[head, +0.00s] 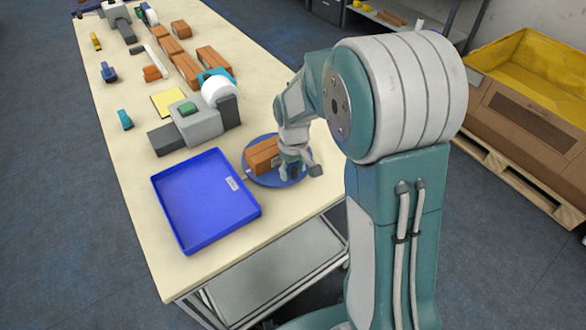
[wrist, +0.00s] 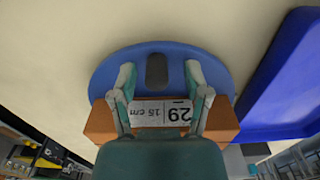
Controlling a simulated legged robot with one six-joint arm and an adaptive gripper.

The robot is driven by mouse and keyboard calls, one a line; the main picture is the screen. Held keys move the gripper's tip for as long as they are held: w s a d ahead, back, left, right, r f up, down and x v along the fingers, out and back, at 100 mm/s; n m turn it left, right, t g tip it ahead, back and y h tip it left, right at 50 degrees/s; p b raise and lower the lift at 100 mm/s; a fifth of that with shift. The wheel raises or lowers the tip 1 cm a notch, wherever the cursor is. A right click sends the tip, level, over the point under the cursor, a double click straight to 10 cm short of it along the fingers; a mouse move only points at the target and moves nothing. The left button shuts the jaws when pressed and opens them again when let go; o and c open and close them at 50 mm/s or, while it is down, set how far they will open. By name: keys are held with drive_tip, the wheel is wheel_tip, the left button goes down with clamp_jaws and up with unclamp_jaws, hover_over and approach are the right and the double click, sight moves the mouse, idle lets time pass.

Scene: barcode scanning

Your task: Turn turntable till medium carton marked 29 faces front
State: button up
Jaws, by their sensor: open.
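The brown medium carton (head: 262,156) stands on the round blue turntable (head: 260,179) near the table's right edge. In the wrist view the carton (wrist: 100,122) shows a white label (wrist: 160,113) reading "29" and "15 cm", upside down in that picture. The blue turntable (wrist: 108,77) shows beyond it, with a dark oval slot or knob (wrist: 157,70) near its rim. My gripper (wrist: 158,75) is open, its two fingers apart on either side of the dark oval. In the head view my gripper (head: 292,170) is at the turntable's right part, beside the carton. Whether the fingers touch anything cannot be told.
A blue tray (head: 205,241) lies left of the turntable. Several brown cartons (head: 186,70) lie farther back. A yellow-lined crate (head: 530,110) is on the floor at right.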

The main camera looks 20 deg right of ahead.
drive_tip(key=shift+c, duration=0.3)
drive_tip(key=shift+d, duration=0.15)
clamp_jaws()
